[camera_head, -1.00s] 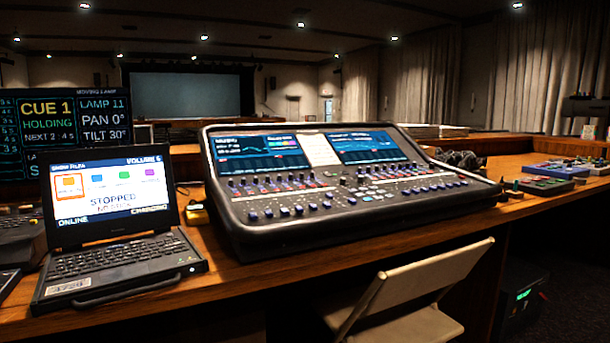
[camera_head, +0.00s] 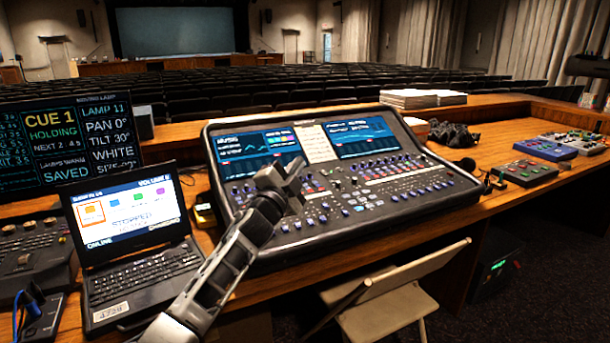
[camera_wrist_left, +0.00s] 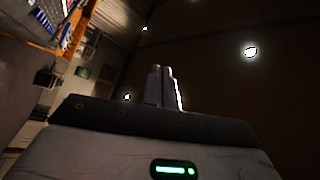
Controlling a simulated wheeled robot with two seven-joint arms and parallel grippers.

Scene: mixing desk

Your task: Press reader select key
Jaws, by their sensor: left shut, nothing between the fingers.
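My left gripper (camera_head: 292,178) is raised in front of the mixing desk (camera_head: 330,240) and hides part of its left controls. Its fingers are shut and empty; they also show together in the left wrist view (camera_wrist_left: 163,85). I see no gap that tells whether it touches the desk. A laptop (camera_head: 145,275) stands open at the left, its screen reading "STOPPED" and "ONLINE", with my left forearm crossing in front of its right side. No key labelled reader select can be read in these views. My right gripper is not in view.
A cue monitor (camera_head: 70,140) stands behind the laptop. Small coloured pedal-like boxes (camera_head: 527,172) lie at the right. A folding chair (camera_head: 385,300) stands in front. Papers (camera_head: 420,98) lie behind the desk.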

